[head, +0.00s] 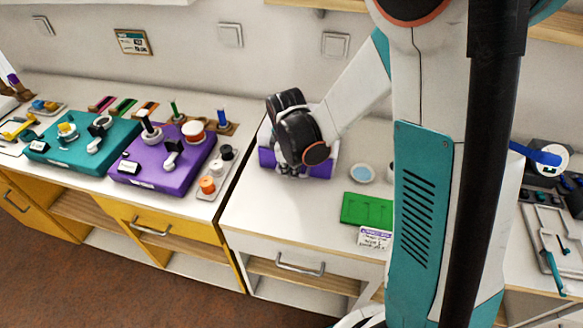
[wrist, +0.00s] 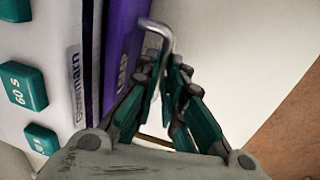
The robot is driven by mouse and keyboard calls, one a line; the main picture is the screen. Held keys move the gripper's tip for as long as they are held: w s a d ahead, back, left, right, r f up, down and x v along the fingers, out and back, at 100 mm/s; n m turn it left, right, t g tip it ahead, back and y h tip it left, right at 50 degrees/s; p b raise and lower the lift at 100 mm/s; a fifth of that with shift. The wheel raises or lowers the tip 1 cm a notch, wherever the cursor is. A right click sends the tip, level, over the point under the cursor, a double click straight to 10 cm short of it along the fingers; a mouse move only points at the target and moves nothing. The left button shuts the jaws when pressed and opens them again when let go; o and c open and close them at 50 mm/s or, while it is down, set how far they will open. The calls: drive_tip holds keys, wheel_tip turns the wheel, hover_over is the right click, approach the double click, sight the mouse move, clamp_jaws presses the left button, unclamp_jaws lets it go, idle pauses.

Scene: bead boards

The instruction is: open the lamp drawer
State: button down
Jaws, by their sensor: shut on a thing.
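The lamp drawer (wrist: 122,48) has a purple front with a partly hidden lamp label, in a white unit with teal buttons (wrist: 38,45). A bent metal handle (wrist: 150,24) stands out from the purple front. My gripper (wrist: 166,65) has its teal-padded fingers closed around the handle. In the head view the white and purple unit (head: 267,158) sits on the counter, largely covered by my gripper (head: 288,174). I cannot tell how far the drawer is out.
A small pale blue dish (head: 362,174) and a green tray (head: 367,209) lie right of the unit. Teal (head: 60,158) and purple (head: 160,184) boards with knobs stand on the left counter. The counter in front of the unit (head: 285,220) is clear.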

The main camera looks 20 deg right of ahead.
drive_tip(key=s+a, duration=0.2)
drive_tip(key=s, duration=0.1)
drive_tip(key=s+a, duration=0.2)
drive_tip(key=s, duration=0.2)
drive_tip(key=s+a, duration=0.3)
drive_tip(key=shift+s, duration=0.3)
drive_tip(key=c, duration=1.7)
unclamp_jaws()
drive_tip(key=shift+r, duration=0.1)
drive_tip(key=shift+s+a+r, duration=0.2)
drive_tip(key=shift+s+r, duration=0.15)
drive_tip(key=shift+r, duration=1.6)
drive_tip(key=shift+s+a+r, duration=0.2)
drive_tip(key=shift+s+r, duration=0.1)
drive_tip(key=shift+r, duration=1.6)
drive_tip(key=shift+s+a+r, duration=0.2)
drive_tip(key=shift+s+r, duration=0.15)
drive_tip(key=shift+r, duration=1.6)
